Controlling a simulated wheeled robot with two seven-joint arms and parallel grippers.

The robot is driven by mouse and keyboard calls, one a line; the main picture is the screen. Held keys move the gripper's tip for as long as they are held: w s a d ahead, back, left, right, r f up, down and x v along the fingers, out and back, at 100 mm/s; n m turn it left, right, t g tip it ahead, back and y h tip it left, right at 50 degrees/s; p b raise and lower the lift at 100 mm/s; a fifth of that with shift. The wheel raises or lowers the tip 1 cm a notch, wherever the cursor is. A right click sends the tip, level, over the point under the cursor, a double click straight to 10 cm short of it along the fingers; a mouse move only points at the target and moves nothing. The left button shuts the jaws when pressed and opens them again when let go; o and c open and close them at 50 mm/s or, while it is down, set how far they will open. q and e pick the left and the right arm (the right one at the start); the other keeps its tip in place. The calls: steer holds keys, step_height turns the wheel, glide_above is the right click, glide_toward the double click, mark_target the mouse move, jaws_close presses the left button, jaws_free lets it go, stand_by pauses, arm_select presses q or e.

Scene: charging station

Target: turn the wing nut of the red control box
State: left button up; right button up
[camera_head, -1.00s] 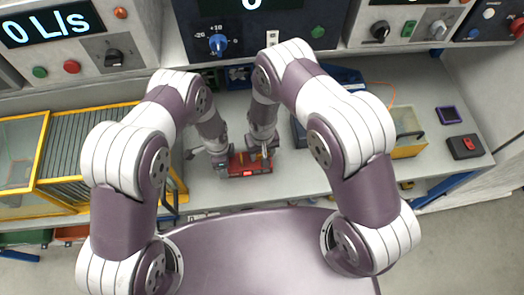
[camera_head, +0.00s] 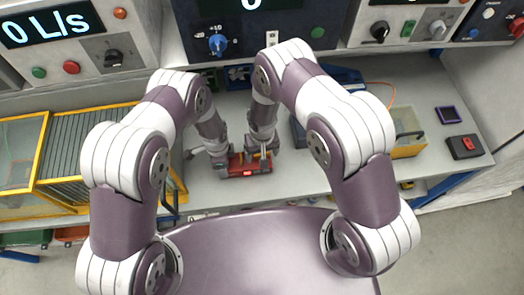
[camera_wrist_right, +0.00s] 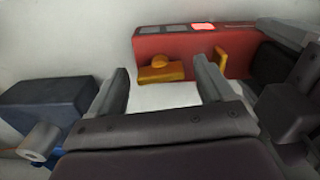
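The red control box (camera_head: 250,168) lies on the grey bench between my grippers, with a small lit panel on its face. In the right wrist view the box (camera_wrist_right: 180,46) shows a yellow wing nut (camera_wrist_right: 160,73) on its near side and a yellow upright piece (camera_wrist_right: 221,60) to the right. My right gripper (camera_wrist_right: 165,82) is open and empty. Its fingertips are on either side of the wing nut, a little short of it. My left gripper (camera_head: 221,160) is at the left end of the box; its fingers are too small and hidden to read.
In the right wrist view a dark blue block (camera_wrist_right: 48,105) stands at the left. Behind the bench are panels with knobs, including one with a blue dial (camera_head: 218,43). A yellow-framed rack (camera_head: 75,150) is at the left. A black box with a red switch (camera_head: 465,146) lies at the right.

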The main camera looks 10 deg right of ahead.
step_height(320, 180, up, 12)
stand_by(0.3)
arm_select(q)
steer(key=o, duration=1.3)
